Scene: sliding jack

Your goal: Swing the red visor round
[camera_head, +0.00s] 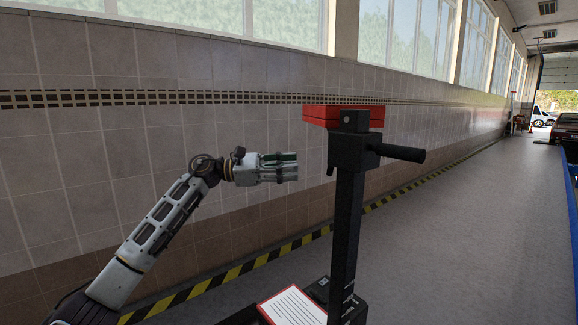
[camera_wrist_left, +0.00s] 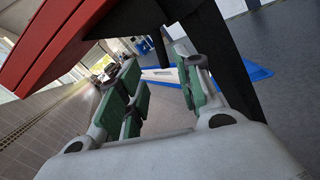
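The red visor (camera_head: 342,115) is a flat box shape on top of a black upright post (camera_head: 345,230), with a black handle (camera_head: 402,153) pointing right. In the left wrist view the visor (camera_wrist_left: 62,42) fills the upper left, close to the fingers. My left gripper (camera_head: 294,167) is left of the post and lower than the visor, apart from it in the head view. In the left wrist view its green-padded fingers (camera_wrist_left: 160,78) are spread, with nothing held between them. My right gripper is not in view.
A tiled wall (camera_head: 90,150) runs along the left, with a black-and-yellow strip (camera_head: 250,265) at its foot. A lined white sheet (camera_head: 292,306) is low beside the post. Grey floor (camera_head: 480,210) lies open to the right.

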